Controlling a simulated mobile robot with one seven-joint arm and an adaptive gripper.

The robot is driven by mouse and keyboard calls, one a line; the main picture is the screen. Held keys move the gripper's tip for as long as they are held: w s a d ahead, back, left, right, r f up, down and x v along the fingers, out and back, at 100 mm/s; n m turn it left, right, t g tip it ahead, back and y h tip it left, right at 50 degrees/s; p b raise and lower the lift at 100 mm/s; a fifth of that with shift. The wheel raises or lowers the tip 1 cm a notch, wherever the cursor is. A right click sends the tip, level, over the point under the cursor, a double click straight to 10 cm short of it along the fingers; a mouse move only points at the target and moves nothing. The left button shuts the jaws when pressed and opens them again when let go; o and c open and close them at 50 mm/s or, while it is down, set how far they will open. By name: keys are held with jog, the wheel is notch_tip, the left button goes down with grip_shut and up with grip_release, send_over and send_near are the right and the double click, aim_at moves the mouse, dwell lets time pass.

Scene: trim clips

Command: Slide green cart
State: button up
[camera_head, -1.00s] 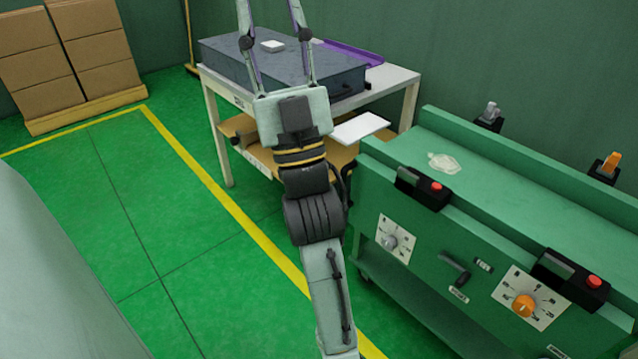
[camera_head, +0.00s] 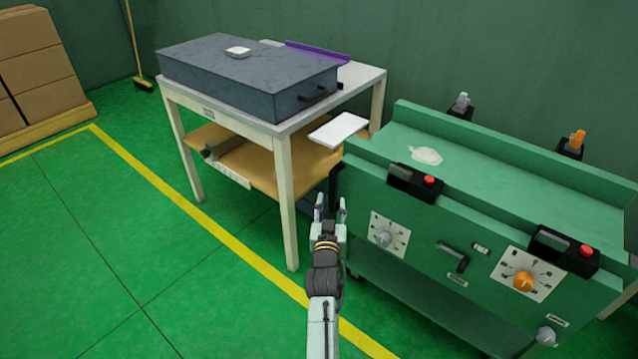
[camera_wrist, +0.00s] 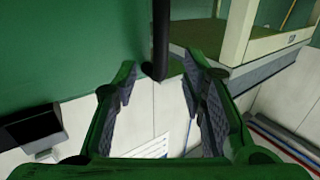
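The green cart (camera_head: 400,215) stands at the right in the head view, with dials, a black front handle (camera_head: 453,257) and two black boxes with red buttons. A black bar (camera_head: 335,185) shows at its left end. My gripper (camera_head: 330,206) is low beside that end, near the bar. In the wrist view my gripper (camera_wrist: 160,70) is open, its fingers apart with nothing held. The bar (camera_wrist: 160,38) shows between and beyond the fingertips. I cannot tell whether they touch it. A green surface (camera_wrist: 70,45), seemingly the cart, fills the upper left.
A white table (camera_head: 290,185) with a grey case (camera_head: 245,78) and a lower wooden shelf stands close left of the cart. A white board (camera_head: 338,129) juts between them. Boxes on a pallet (camera_head: 50,113) are at the far left. The floor at left is clear.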

aim_at(333, 186)
jog(key=w+p, duration=0.1)
jog(key=w, duration=0.8)
jog(key=shift+w+d, duration=0.1)
jog(key=shift+d, duration=0.1)
jog(key=shift+c, duration=0.2)
grip_shut()
